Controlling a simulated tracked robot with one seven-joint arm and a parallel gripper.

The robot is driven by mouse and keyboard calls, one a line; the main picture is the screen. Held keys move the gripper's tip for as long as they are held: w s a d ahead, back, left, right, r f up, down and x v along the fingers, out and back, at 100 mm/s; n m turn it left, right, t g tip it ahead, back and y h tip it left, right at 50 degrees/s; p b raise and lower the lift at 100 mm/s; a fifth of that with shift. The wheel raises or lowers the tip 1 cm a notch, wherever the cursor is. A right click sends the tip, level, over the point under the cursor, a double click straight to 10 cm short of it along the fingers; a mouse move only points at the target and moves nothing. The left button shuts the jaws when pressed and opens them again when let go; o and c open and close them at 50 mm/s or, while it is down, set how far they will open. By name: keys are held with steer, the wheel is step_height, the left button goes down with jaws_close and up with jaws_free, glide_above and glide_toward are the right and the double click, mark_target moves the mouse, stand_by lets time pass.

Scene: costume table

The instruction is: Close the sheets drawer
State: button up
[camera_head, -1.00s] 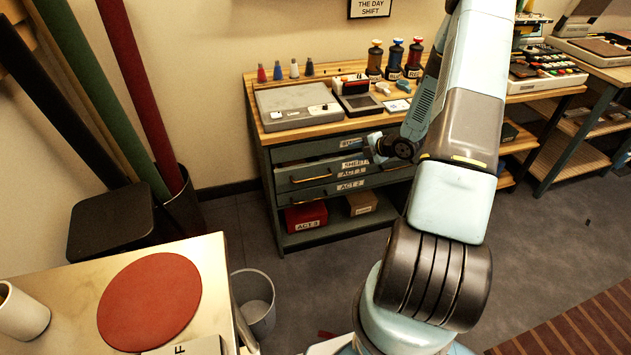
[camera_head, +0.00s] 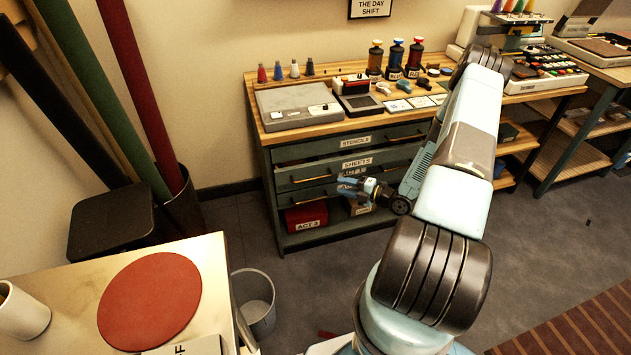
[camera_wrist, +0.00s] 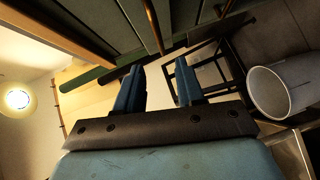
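The sheets drawer (camera_head: 300,175) is the green front labelled SHEETS in the cabinet, below the one labelled STENCILS (camera_head: 350,143). A dark gap shows above its left part; how far it stands out is hard to tell. My gripper (camera_head: 343,186) is in front of the cabinet, at the height of the lower drawer and below the SHEETS label. It covers part of the lower drawer front. In the wrist view my gripper (camera_wrist: 160,68) has its two blue fingers apart with nothing between them. Green fronts and brass handles (camera_wrist: 153,25) show beyond the fingertips; contact is not visible.
A lower drawer (camera_head: 308,196) and an open shelf with a red box (camera_head: 306,217) lie under the sheets drawer. A grey bin (camera_head: 254,300) stands on the floor by the near table (camera_head: 70,275). The floor before the cabinet is clear.

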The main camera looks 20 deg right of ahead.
steer(key=x, duration=1.1)
steer(key=shift+w, duration=0.15)
steer(key=shift+a, duration=0.1)
steer(key=shift+f, duration=0.1)
jaws_close()
